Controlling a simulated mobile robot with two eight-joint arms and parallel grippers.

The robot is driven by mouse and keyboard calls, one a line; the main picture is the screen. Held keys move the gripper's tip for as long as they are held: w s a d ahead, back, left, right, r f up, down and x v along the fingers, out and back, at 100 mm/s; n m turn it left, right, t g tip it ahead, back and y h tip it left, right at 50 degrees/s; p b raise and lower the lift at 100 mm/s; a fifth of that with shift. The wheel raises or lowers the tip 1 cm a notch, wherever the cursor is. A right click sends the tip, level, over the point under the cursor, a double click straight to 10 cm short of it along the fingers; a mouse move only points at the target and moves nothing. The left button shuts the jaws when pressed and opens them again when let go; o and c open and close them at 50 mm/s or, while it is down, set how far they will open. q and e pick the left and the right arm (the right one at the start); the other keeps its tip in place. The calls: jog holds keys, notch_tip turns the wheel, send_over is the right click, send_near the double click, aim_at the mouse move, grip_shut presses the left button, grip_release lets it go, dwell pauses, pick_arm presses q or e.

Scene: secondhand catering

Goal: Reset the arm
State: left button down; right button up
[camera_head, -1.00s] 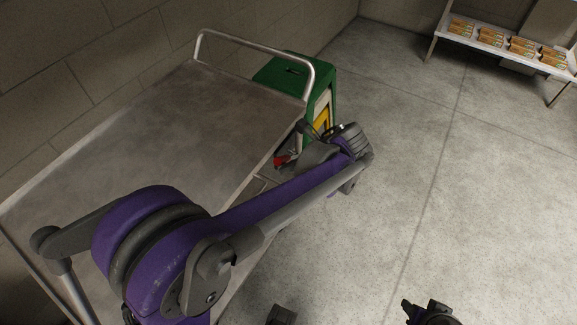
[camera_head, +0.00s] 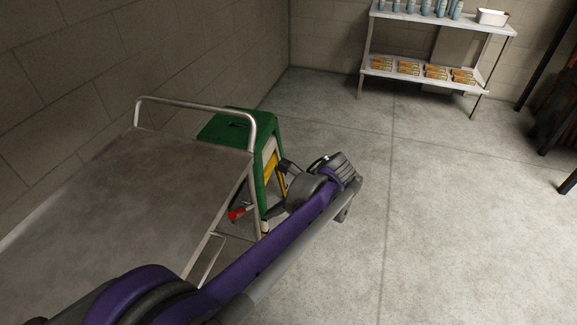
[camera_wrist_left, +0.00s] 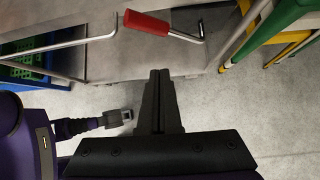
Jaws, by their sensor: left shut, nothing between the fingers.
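My left arm reaches from the bottom left of the head view, purple and grey. My right gripper does not show.
A metal cart (camera_head: 130,190) with a tubular rail stands at left. A green and yellow step stool (camera_head: 240,130) is just beyond it. A rack (camera_head: 405,75) with bottles and packets stands at the back.

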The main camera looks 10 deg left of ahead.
pick_arm(q)
jog(key=s+a+r+n+t+h+p, duration=0.1)
jog(key=s+n+h+p, duration=0.3)
jog(key=s+n, duration=0.5)
jog(key=s+a+r+n+t+h+p, duration=0.1)
jog(key=s+r+n+t+h+p, duration=0.3)
jog(key=s+n+p, duration=0.3)
jog(key=s+n, duration=0.3)
jog(key=s, duration=0.1)
jog(key=shift+s+r, duration=0.2)
jog(key=shift+s, duration=0.1)
jog(key=shift+a, duration=0.2)
